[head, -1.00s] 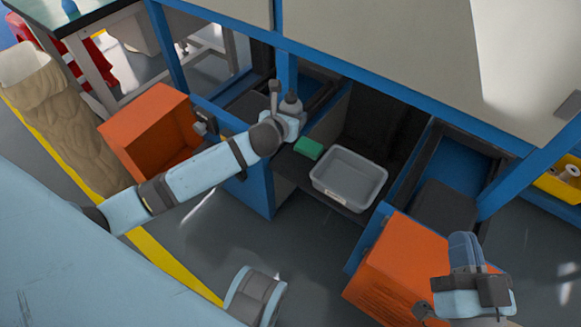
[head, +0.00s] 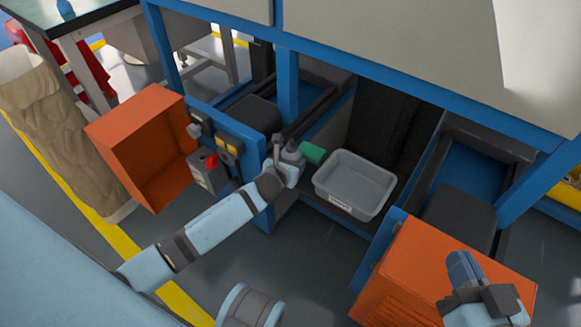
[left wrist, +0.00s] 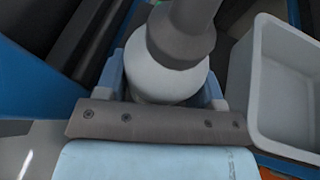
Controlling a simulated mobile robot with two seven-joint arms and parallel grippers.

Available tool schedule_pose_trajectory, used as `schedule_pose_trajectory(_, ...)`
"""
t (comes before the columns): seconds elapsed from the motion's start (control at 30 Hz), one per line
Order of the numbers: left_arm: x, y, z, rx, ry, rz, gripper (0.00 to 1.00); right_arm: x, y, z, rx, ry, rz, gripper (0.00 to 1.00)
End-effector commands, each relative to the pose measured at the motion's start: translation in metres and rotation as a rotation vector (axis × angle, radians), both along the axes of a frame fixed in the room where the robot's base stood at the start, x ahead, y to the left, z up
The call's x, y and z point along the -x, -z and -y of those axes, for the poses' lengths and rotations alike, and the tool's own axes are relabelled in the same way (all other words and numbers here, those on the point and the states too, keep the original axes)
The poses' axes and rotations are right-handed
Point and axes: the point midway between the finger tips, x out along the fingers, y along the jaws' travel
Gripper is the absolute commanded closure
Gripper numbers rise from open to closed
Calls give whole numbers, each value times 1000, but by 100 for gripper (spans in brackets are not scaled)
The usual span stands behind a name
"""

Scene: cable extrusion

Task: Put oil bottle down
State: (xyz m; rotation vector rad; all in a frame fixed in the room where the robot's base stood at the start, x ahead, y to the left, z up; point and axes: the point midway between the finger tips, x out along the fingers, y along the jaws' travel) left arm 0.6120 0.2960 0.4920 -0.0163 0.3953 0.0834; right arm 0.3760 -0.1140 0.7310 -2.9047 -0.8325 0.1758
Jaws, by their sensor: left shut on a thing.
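The oil bottle, a pale grey bottle with a darker neck, is upright between my left gripper's fingers. It shows in the head view (head: 292,152) and from above in the left wrist view (left wrist: 165,77). My left gripper (head: 286,166) is shut on the bottle at the left end of the dark shelf, left of the green block. Its light-blue fingers flank the bottle in the left wrist view (left wrist: 163,88). The bottle's base is hidden, so I cannot tell whether it touches the shelf. My right gripper (head: 466,272) is in front of the right orange cabinet, with its opening unclear.
A green block (head: 313,153) and a grey tray (head: 354,184) sit right of the bottle; the tray also shows in the left wrist view (left wrist: 278,90). A blue post (head: 288,85) rises behind.

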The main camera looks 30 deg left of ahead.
Motion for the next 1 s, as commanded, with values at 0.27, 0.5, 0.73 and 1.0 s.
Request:
schedule_pose_trajectory(0.27,0,4,0,0,1,2,66,-2,-1,1,12,0,19,100)
schedule_pose_trajectory(0.5,0,8,0,1,1,2,17,-2,-1,1,11,0,20,100)
schedule_pose_trajectory(0.73,0,8,0,0,1,1,13,-2,-1,1,11,0,20,100)
schedule_pose_trajectory(1.0,17,-5,1,-1,2,-1,13,-1,-10,0,-2,-6,0,100)
